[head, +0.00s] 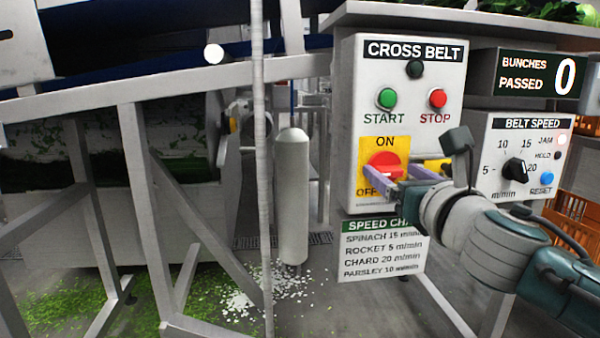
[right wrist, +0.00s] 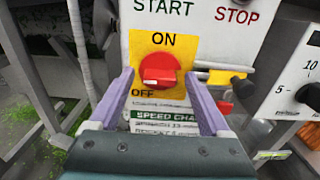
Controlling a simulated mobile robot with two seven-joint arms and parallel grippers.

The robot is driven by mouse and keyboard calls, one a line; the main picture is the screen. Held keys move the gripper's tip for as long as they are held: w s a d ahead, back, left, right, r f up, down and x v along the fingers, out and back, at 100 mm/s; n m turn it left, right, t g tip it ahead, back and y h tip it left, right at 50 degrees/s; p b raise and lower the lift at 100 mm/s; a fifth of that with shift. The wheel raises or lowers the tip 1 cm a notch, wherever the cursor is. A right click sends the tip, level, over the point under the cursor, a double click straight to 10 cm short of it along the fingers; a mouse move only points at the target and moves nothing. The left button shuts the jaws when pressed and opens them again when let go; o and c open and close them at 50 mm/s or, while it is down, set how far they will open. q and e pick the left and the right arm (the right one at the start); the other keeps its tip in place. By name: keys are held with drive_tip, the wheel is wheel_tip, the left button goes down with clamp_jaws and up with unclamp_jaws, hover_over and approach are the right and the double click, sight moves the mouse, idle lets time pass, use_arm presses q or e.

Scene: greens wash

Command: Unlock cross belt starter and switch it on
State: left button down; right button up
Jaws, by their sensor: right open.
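The grey cross belt starter box (head: 352,110) carries a green START button (head: 387,98), a red STOP button (head: 437,97) and a dark lamp above. Below them is a red rotary switch (head: 383,163) on a yellow plate, with ON above and OFF at lower left. In the right wrist view the red switch (right wrist: 160,70) has its raised grip roughly level. My right gripper (head: 384,183) is open before it, a finger on each side; contact is unclear. Right of the switch is a yellow piece (right wrist: 222,77) with a small red item (right wrist: 224,106) below, possibly a padlock. My left gripper is out of view.
A belt speed box (head: 483,140) with a black knob stands right of the starter, under a bunches counter (head: 525,75) reading 0. A speed chart (head: 382,250) hangs below. A grey post (head: 291,200) and sloping conveyor frame stand left.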

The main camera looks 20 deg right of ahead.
clamp_jaws()
idle(0.7)
